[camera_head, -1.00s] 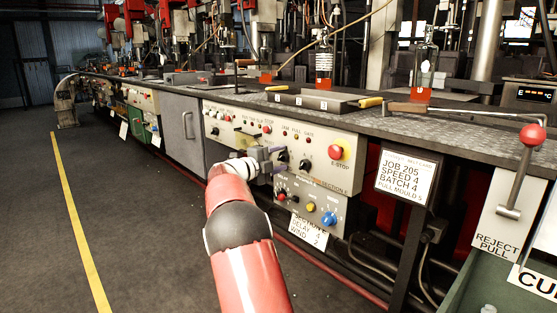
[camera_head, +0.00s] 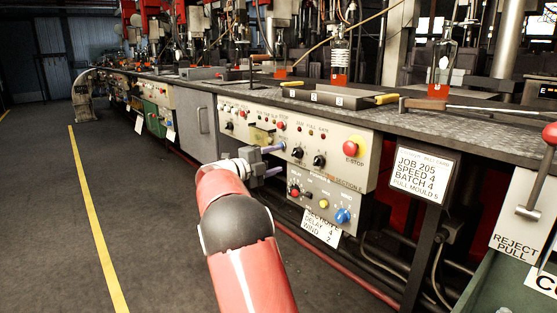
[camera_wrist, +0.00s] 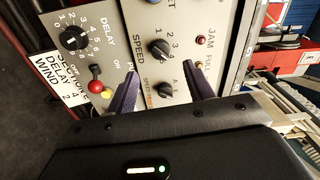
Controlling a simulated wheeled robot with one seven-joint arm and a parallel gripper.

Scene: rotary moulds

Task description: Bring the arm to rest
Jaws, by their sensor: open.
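My gripper (camera_head: 284,159) is open and empty in front of the beige control panel (camera_head: 335,146), at the end of my red arm. In the wrist view the two purple fingers of my gripper (camera_wrist: 160,70) stand apart. The black SPEED knob (camera_wrist: 160,48) shows between and beyond them, and the fingers look clear of it. A second black knob (camera_wrist: 166,89) lies just below it in that view. The black DELAY knob (camera_wrist: 74,38) is to the left. The exact gap between the fingertips and the panel is hard to tell.
A long dark bench (camera_head: 460,135) carries bottles and a tray (camera_head: 335,96). A red E-stop button (camera_head: 351,148) is on the panel. A job sign (camera_head: 417,174) and a reject lever (camera_head: 540,170) stand to the right. The floor (camera_head: 50,220) at left is clear, with a yellow line.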

